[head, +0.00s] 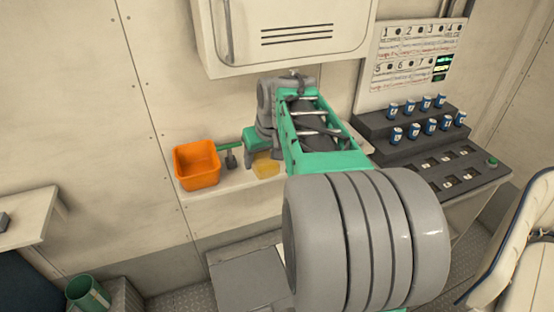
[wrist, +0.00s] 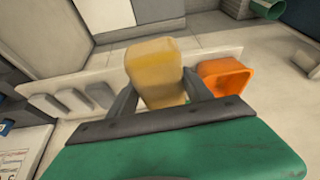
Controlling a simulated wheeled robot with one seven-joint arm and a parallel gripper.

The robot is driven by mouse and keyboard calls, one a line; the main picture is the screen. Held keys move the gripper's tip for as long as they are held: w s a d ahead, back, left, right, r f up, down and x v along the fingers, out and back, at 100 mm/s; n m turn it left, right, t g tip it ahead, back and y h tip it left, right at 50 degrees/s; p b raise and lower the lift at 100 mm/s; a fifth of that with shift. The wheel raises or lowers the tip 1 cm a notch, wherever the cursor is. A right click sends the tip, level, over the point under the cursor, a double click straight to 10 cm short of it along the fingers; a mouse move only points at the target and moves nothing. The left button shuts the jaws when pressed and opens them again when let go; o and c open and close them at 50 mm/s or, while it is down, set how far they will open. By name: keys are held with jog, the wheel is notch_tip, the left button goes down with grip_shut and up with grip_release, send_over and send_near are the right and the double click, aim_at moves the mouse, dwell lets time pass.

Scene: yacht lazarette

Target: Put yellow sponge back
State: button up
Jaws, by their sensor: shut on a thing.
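The yellow sponge (wrist: 155,72) is between the two dark fingers of my gripper (wrist: 153,92) in the wrist view, and the gripper is shut on it. In the head view the sponge (head: 265,165) shows small and partly hidden under my gripper (head: 248,158), near the shelf. I cannot tell whether it touches the shelf. An orange open-topped bin (head: 197,168) stands on the shelf to the left of the sponge. The bin (wrist: 226,78) also shows right of the sponge in the wrist view.
The narrow pale shelf (head: 235,181) runs along the wall below a white cabinet (head: 290,32). A dark stepped console (head: 430,145) with several blue-and-white cups stands at the right. Grey pieces (wrist: 72,101) sit on the shelf in the wrist view. A green bin (head: 88,293) is at lower left.

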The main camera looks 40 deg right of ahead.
jog(key=s+d+b, duration=0.1)
jog(key=s+d, duration=0.1)
jog(key=d, duration=0.8)
jog(key=shift+m, duration=0.4)
jog(key=w+f+p, duration=0.1)
jog(key=w+f, duration=0.2)
jog(key=w, duration=0.1)
jog(key=w+d+f+p, duration=0.1)
jog(key=w+f+p, duration=0.1)
jog(key=w, duration=0.3)
jog(key=w+f+p, duration=0.1)
jog(key=w+f, duration=0.3)
jog(key=shift+w+d+p, duration=0.2)
jog(key=shift+d+p, duration=0.1)
jog(key=shift+p, duration=0.1)
notch_tip(320, 180, down, 3)
jog(key=shift+w+f+h+p, duration=0.15)
jog(key=shift+h+p, duration=0.15)
jog(key=shift+p, duration=0.6)
jog(key=shift+f, duration=0.1)
jog(key=shift+f+b, duration=0.2)
jog(key=shift+b, duration=0.15)
jog(key=o, duration=1.3)
jog(key=shift+r, duration=0.15)
